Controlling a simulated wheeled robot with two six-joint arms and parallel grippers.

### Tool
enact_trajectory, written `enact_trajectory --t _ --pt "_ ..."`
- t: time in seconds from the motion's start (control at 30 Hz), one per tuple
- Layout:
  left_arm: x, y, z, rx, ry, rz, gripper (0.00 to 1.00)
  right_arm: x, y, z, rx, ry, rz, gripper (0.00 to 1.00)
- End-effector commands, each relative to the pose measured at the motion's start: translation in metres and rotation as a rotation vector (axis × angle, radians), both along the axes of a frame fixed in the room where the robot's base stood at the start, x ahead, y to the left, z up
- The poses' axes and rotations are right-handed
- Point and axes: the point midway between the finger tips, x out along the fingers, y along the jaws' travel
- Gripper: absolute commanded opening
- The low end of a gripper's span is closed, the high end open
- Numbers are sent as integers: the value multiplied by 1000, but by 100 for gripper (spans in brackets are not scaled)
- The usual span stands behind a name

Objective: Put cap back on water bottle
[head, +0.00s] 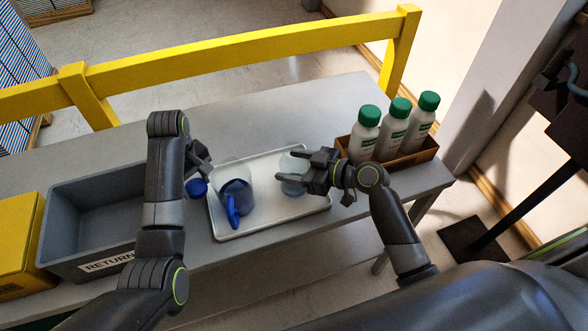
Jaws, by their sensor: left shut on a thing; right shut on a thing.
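The blue cap (197,187) is held in my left gripper (204,174), which is shut on it just off the left edge of the tray. The pale, see-through water bottle (293,188) stands at the right side of the tray. My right gripper (287,168) is shut on it from the right, its fingers hiding part of the bottle. Whether the bottle touches the tray is hard to tell.
A grey bin (62,222) marked "RETURN" is at left beside a yellow box (18,235). A brown crate (405,157) with green-capped bottles is at right. A yellow rail (240,50) runs behind the table.

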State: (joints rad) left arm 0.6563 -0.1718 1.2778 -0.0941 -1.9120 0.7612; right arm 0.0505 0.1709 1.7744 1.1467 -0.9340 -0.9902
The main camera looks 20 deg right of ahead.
Motion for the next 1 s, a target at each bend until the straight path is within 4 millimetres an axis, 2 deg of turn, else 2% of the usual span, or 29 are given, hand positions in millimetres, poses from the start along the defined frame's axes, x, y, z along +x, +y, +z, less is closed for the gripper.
enact_trajectory --t 0.47,0.5,0.63,1.0 --pt "0 0 -7 0 0 0 28 0 0 -7 0 -1 0 22" --pt "0 0 -6 0 0 0 28 0 0 -6 -1 -1 0 67" --pt "0 0 -6 0 0 0 28 0 0 -6 -1 -1 0 84" --pt "0 0 -2 0 0 0 28 0 0 -2 -1 0 0 85"
